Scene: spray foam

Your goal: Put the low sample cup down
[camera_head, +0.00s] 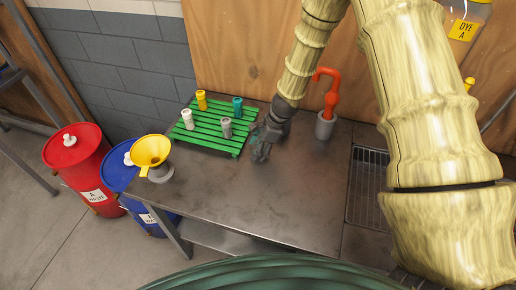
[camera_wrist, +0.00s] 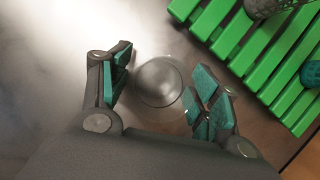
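A low, clear round cup (camera_wrist: 160,82) shows between my fingers in the wrist view, its rim close to both pads. My gripper (camera_wrist: 163,80) has its two teal-padded fingers apart on either side of the cup. I cannot tell whether the pads touch it. In the head view my gripper (camera_head: 262,148) points down, low over the metal table (camera_head: 240,195), just right of the green slatted rack (camera_head: 205,133). The cup cannot be made out there. The rack also shows at the upper right of the wrist view (camera_wrist: 245,45).
Several taller cups stand on the rack: yellow (camera_head: 201,100), teal (camera_head: 237,106), white (camera_head: 188,119) and grey (camera_head: 226,127). A yellow funnel (camera_head: 150,151) is at the table's left end. An orange-red object in a grey holder (camera_head: 325,125) stands right of my gripper. The table's front middle is clear.

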